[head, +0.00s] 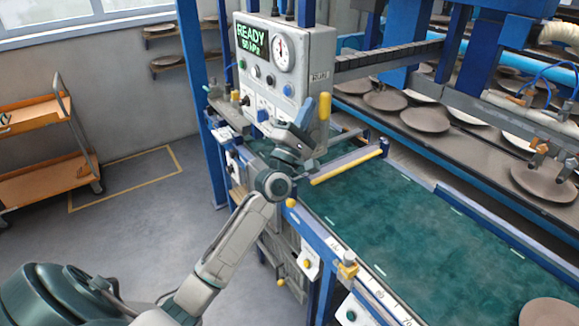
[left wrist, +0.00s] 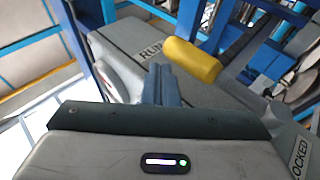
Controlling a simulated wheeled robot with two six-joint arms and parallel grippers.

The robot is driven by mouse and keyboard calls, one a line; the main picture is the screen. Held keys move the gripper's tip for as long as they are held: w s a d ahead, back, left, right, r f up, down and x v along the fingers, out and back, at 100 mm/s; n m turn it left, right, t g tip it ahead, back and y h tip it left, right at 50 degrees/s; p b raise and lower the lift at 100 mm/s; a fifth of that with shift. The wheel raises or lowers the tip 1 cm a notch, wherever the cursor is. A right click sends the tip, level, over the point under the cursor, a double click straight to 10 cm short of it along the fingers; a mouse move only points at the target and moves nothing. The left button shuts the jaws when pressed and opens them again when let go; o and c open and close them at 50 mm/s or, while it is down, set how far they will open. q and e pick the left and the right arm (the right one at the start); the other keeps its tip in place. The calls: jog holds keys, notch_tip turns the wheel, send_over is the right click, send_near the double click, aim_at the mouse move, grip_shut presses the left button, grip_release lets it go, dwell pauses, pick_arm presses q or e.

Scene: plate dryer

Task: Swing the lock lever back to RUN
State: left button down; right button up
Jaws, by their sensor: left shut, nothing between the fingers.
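The lock lever has a thick yellow handle (head: 324,107) that stands roughly upright beside the control box in the head view. The LOCKED label (left wrist: 300,158) is at the lower right there. My left gripper (head: 304,114) is shut and empty, just left of the handle. In the left wrist view its fingertips (left wrist: 158,80) are close to the handle; I cannot tell whether they touch. My right gripper is out of view.
The grey control box (head: 310,55) with a READY display stands behind the lever. A yellow bar (head: 347,166) crosses over the green belt (head: 410,225) in front. Plates (head: 425,120) lie on the racks at right. An orange cart (head: 40,150) is far left.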

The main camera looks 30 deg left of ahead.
pick_arm(q)
jog(key=shift+w+d+r, duration=0.1)
jog(key=shift+w+r, duration=0.05)
jog(key=shift+w, duration=0.15)
dwell(0.4)
jog(key=b+v, duration=0.3)
jog(key=v, duration=0.7)
jog(key=shift+s+f, duration=0.25)
jog(key=shift+s, duration=0.05)
